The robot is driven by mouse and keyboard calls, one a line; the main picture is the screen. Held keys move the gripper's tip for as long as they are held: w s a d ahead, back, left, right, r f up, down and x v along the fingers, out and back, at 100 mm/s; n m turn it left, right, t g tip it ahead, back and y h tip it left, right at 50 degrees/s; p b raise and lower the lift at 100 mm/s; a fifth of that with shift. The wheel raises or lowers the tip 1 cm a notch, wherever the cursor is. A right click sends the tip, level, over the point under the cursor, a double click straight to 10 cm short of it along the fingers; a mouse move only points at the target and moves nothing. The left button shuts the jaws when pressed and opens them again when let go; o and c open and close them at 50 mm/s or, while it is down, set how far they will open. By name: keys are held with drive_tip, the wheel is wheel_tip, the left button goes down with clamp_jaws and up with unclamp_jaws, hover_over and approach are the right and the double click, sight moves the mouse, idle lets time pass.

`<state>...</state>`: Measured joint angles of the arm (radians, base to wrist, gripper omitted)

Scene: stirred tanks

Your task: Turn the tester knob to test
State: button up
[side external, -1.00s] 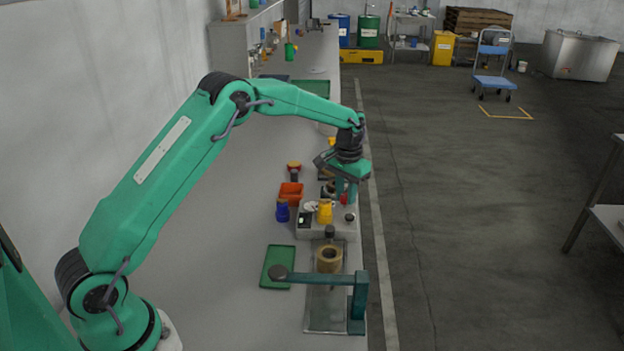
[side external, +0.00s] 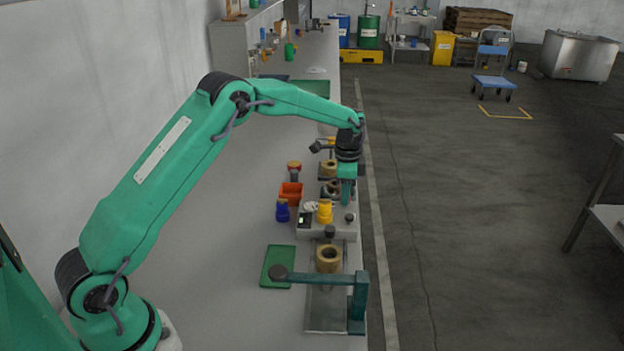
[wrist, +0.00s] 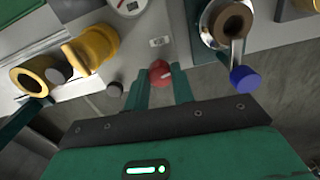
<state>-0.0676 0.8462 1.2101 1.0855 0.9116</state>
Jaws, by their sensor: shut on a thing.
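The tester (side external: 342,230) is a pale grey box on the bench in the side view, with a small lit green display at its left. Its red knob (wrist: 160,72) shows in the wrist view, round with a pale pointer line. My gripper (side external: 347,203) is lowered onto the tester's far right part; in the wrist view my gripper (wrist: 161,80) has its two green fingers on either side of the red knob, shut on it. A small white label (wrist: 159,41) lies beside the knob. My gripper hides the knob in the side view.
A yellow fitting (side external: 325,211) and a dark knob (side external: 350,218) stand close to my gripper on the tester. A green-armed stand (side external: 357,300) is nearer the camera.

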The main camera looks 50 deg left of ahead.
drive_tip(key=shift+r+m, duration=0.1)
drive_tip(key=shift+m, duration=1.1)
drive_tip(key=o, duration=1)
wheel_tip(320, 180, up, 7)
drive_tip(key=shift+f, duration=0.15)
drive_tip(key=shift+r, duration=0.5)
